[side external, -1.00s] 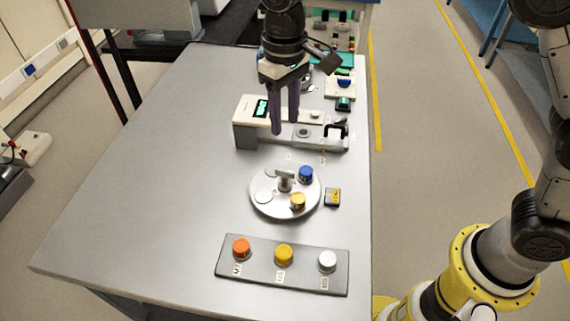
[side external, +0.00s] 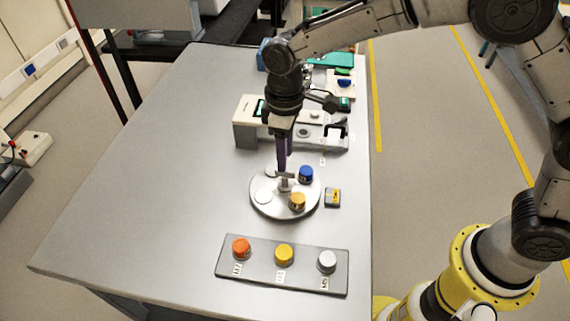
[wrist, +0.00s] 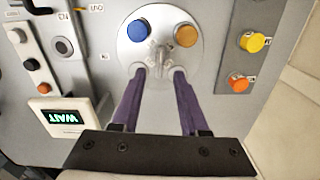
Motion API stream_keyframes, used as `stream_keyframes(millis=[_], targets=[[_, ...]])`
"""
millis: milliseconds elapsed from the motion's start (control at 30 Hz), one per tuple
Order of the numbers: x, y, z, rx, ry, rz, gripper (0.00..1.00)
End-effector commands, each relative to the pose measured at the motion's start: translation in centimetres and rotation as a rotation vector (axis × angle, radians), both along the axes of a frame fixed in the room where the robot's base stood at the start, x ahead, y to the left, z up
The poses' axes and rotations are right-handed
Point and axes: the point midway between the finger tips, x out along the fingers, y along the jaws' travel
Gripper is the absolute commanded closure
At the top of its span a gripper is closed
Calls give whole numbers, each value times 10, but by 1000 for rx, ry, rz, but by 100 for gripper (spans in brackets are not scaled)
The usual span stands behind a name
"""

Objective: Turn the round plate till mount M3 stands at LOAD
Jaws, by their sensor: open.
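The round plate (side external: 275,212) lies on the grey table with a raised grey handle (side external: 285,184) at its middle. A blue-capped mount (side external: 306,173) and an amber-capped mount (side external: 297,200) stand on its right side; pale round spots show on its left. In the wrist view the plate (wrist: 160,12) carries both mounts near its far edge. My gripper (side external: 283,165) points down over the handle, open, with one purple finger on each side of it in the wrist view (wrist: 160,74). I cannot tell whether they touch it. No M3 or LOAD label is legible.
A grey tray (side external: 262,275) with orange, yellow and white caps lies in front. Behind stands a pale instrument (side external: 245,125); its screen reads WAIT (wrist: 63,116). The table's left side is clear.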

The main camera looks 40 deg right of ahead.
Motion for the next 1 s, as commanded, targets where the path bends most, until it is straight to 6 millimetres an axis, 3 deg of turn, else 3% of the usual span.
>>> stream_keyframes(millis=[100, 300, 667, 900, 1000], targets=[[-1, -1, -20, -2, 4, 0, 56], [0, 0, -38, -1, 1, -1, 56], [0, 0, -42, 0, 0, -1, 56], [0, 0, -41, 0, 0, -1, 99], [0, 0, -41, 0, 0, -1, 100]])
